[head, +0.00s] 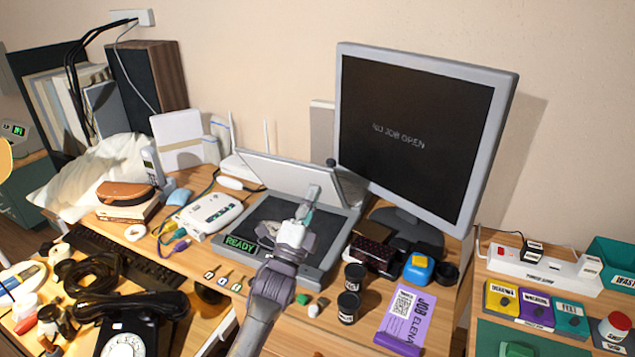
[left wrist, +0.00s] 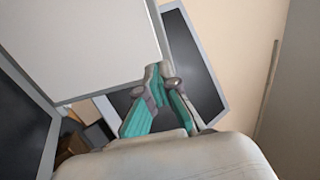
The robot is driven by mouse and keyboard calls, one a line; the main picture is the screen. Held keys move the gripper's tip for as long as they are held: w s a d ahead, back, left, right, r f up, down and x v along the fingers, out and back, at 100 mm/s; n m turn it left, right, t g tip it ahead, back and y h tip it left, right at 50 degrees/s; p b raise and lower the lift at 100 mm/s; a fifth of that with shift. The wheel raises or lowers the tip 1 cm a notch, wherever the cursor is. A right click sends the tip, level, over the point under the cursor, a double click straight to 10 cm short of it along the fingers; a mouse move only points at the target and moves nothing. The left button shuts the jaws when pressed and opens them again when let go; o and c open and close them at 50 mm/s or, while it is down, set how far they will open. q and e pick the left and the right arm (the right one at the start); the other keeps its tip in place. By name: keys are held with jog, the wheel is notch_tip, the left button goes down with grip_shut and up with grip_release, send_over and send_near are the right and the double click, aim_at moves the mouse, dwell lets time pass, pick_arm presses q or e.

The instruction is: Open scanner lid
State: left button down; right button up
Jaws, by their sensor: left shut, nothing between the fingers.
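The scanner (head: 331,254) is a grey flat box with a dark glass bed (head: 262,212) and a green READY display on its front left. Its pale lid (head: 272,172) stands raised at the back edge, tilted up, with the glass bare. My left gripper (head: 312,193) is over the bed, in front of the lid's inner face, shut and empty. In the left wrist view the lid's white underside (left wrist: 75,40) is close beside the shut fingertips (left wrist: 158,72); I cannot tell whether they touch. My right gripper is not in view.
A monitor (head: 415,130) reading NO JOB OPEN stands right of the scanner. Black canisters (head: 348,306) and a purple job card (head: 407,318) lie front right. A white device (head: 213,212) with cables is left. A black dial phone (head: 130,325) is front left.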

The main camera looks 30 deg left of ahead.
aim_at(321, 173)
pick_arm(q)
jog(key=shift+x, duration=1.15)
jog(key=shift+w+r, duration=0.2)
jog(key=shift+w, duration=0.25)
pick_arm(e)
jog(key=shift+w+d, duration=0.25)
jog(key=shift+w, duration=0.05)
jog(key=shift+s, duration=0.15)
pick_arm(q)
jog(key=w+r+g+p, duration=0.1)
jog(key=w+r+p, duration=0.1)
jog(key=p, duration=0.2)
jog(key=shift+a+r, duration=0.1)
jog(key=shift+r, duration=0.05)
jog(key=shift+w+g, duration=0.2)
jog(key=shift+g, duration=0.1)
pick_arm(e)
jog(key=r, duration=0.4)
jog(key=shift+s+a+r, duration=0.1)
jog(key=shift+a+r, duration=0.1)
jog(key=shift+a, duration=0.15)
pick_arm(q)
jog(key=shift+f, duration=0.25)
